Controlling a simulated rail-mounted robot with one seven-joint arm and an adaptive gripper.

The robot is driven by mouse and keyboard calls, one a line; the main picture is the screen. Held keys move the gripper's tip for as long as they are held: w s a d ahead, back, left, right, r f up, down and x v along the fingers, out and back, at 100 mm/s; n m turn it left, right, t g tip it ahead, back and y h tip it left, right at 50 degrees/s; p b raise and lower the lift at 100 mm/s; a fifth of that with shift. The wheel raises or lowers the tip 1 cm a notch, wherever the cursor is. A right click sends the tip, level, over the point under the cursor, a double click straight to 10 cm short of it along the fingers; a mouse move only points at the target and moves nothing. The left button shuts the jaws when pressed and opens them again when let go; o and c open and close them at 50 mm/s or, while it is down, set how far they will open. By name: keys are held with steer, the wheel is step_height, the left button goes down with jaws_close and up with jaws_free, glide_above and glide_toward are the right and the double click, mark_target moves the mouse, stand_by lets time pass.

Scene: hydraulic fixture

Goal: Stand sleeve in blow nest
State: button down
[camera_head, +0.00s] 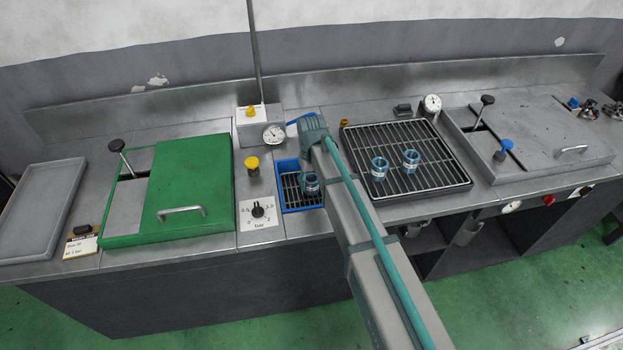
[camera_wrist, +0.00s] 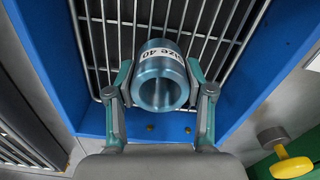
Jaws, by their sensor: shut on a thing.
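My gripper (camera_wrist: 160,82) is shut on a teal metal sleeve (camera_wrist: 152,85) with a white "size 40" label, one finger on each side. In the wrist view its open bore faces the camera. The sleeve is over the dark bar grate of the blue-walled nest (camera_wrist: 58,65); I cannot tell whether it touches the bars. In the head view the held sleeve (camera_head: 311,186) appears roughly upright at the right part of the blue nest (camera_head: 289,208). My arm hides the nest's right side and most of my gripper there.
Two more teal sleeves (camera_head: 379,168) (camera_head: 411,160) stand on the black grate tray (camera_head: 455,184) to the right. A yellow button (camera_head: 252,162), pressure knob (camera_head: 258,210) and gauge (camera_head: 274,135) are beside the nest. A green lid (camera_head: 195,190) is left; a grey lidded unit (camera_head: 545,135) is right.

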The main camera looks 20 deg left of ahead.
mark_target(311, 178)
steer(key=shift+f, duration=0.15)
steer(key=shift+c, duration=2.1)
jaws_free()
step_height(311, 178, up, 12)
steer(key=b, duration=0.3)
steer(key=shift+b, duration=0.35)
